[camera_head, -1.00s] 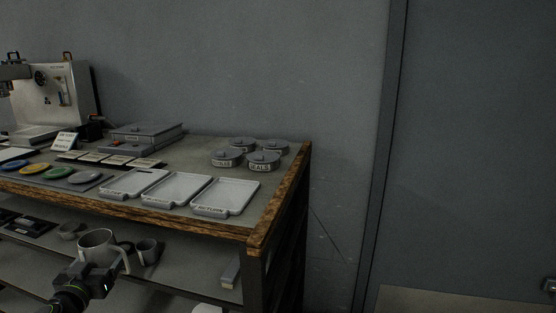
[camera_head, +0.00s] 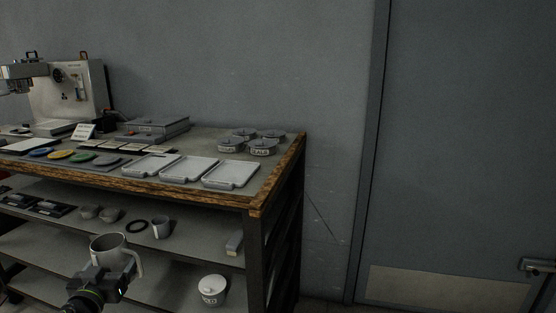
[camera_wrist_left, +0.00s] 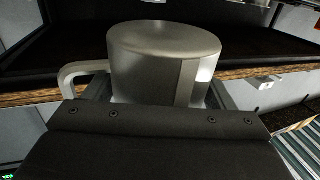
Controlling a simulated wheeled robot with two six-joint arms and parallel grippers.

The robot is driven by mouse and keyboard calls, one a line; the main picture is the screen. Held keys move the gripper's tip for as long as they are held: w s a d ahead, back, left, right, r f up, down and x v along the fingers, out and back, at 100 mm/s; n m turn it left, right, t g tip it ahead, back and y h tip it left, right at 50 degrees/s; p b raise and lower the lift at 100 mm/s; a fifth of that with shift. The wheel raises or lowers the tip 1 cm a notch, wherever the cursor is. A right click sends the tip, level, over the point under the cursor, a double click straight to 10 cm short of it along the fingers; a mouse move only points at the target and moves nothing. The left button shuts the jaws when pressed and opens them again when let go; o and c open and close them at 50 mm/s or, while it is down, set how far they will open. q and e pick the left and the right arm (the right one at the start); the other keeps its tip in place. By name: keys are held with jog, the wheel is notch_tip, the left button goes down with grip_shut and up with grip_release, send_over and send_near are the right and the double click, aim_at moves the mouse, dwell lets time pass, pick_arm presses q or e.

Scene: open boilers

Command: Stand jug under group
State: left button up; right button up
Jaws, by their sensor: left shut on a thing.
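My left gripper (camera_head: 100,275) is shut on a grey metal jug (camera_head: 108,248) with a side handle. It holds the jug upright in front of the shelves, below the worktop. In the left wrist view the jug (camera_wrist_left: 165,60) sits between the fingers, with its handle to the left. The espresso machine (camera_head: 70,90) stands at the back left of the worktop, and its group (camera_head: 22,72) sticks out at the left edge of the head view, partly cut off. The jug is well apart from the group, lower and to the right. My right gripper is not in view.
The wood-edged worktop (camera_head: 262,198) carries white trays (camera_head: 230,174), coloured discs (camera_head: 82,156), lidded tins (camera_head: 262,147) and a flat grey box (camera_head: 158,127). The shelf below holds small cups (camera_head: 161,228) and a black ring (camera_head: 136,226). A white lidded pot (camera_head: 212,290) stands lower. A door (camera_head: 460,150) is at right.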

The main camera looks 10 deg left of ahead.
pick_arm(q)
jog(key=s+d+r+m+h, duration=0.1)
jog(key=d+r, duration=0.2)
jog(key=d, duration=0.7)
jog(key=s+d+r+m+h, duration=0.15)
jog(key=d+r, duration=0.25)
jog(key=d, duration=0.6)
jog(key=s+d+r+h, duration=0.2)
jog(key=d+r, duration=0.1)
jog(key=d, duration=0.6)
notch_tip(320, 180, up, 16)
jog(key=p, duration=1.5)
jog(key=shift+w+d+t+p, duration=0.2)
jog(key=shift+d+t+p, duration=0.05)
jog(key=shift+t+p, duration=0.05)
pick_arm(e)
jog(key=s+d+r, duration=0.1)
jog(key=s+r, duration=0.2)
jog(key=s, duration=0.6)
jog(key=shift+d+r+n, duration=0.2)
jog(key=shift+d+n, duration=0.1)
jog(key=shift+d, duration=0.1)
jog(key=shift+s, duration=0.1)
